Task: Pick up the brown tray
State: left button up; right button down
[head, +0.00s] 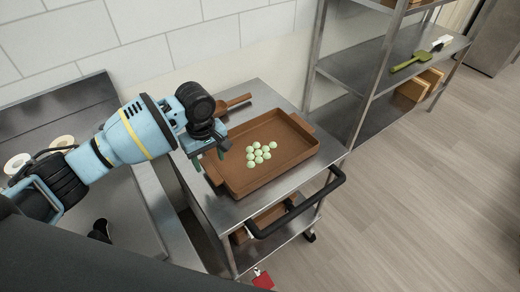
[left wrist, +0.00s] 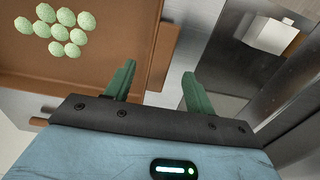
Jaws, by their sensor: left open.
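The brown tray (head: 288,140) lies flat on the top of a steel cart, with several pale green round gummies (head: 259,153) grouped on its floor. It has a short handle at each end. My left gripper (head: 209,157) is open and empty at the tray's left end, near the handle there. In the left wrist view the tray (left wrist: 105,45) fills the upper left, and its end handle (left wrist: 164,50) shows just beyond the space between the open green fingers of my left gripper (left wrist: 158,70). I cannot tell whether the fingers touch it. My right gripper is not in view.
The steel cart (head: 190,166) has a black push handle (head: 300,208) at its front right. A brown scoop (head: 233,102) lies behind the tray. A steel shelf rack (head: 385,75) stands to the right, holding a green scoop (head: 409,61). The floor at right is clear.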

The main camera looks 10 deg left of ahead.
aim_at(211, 169)
pick_arm(q)
notch_tip(211, 169, down, 5)
jog(key=shift+w+a+b, duration=0.1)
jog(key=shift+a+b, duration=0.05)
jog(key=shift+b, duration=0.2)
jog(key=shift+r, duration=0.1)
grip_shut()
